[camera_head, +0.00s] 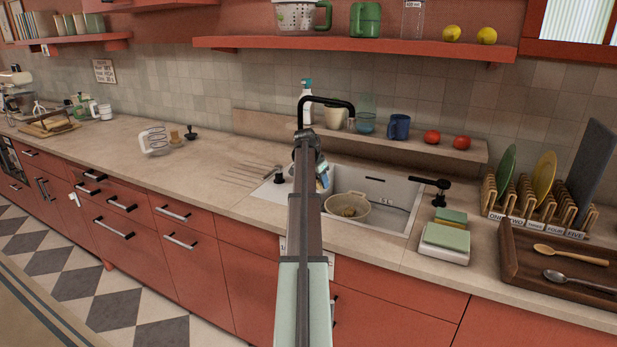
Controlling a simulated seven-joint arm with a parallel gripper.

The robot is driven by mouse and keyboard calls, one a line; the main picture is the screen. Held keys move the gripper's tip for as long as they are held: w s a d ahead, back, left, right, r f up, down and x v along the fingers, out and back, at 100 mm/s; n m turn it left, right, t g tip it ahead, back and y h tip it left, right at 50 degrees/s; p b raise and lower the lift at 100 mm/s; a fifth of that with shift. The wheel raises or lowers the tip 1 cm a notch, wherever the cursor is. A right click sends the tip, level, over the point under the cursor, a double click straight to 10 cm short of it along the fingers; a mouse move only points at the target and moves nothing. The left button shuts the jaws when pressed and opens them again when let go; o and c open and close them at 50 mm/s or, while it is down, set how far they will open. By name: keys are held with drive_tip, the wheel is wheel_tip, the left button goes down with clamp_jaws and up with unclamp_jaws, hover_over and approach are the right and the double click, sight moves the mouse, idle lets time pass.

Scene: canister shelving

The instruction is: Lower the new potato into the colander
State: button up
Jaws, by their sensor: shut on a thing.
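My arm reaches from the bottom of the picture to the sink. My gripper (324,182) is at its far end, over the sink, just left of the colander and partly hidden by the arm. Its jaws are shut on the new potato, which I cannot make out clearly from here.
A black tap (328,101) arches behind my arm's end. Mugs and two tomatoes (447,140) stand on the ledge behind the sink. Sponges (447,236), a plate rack (540,205) and a wooden tray (560,262) with spoons are at right. The counter left of the sink is mostly clear.

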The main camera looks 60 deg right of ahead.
drive_tip(key=s+d+f, duration=0.4)
drive_tip(key=s+f, duration=0.1)
drive_tip(key=s, duration=0.3)
drive_tip(key=shift+s+d+f, duration=0.15)
drive_tip(key=shift+s+d, duration=0.05)
drive_tip(key=shift+d, duration=0.15)
drive_tip(key=shift+d, duration=0.2)
drive_tip(key=shift+s+d, duration=0.1)
drive_tip(key=shift+d, duration=0.05)
drive_tip(key=shift+f, duration=0.2)
idle(0.5)
drive_tip(key=shift+f, duration=3.45)
drive_tip(key=shift+f, duration=1.5)
drive_tip(key=o, duration=1.4)
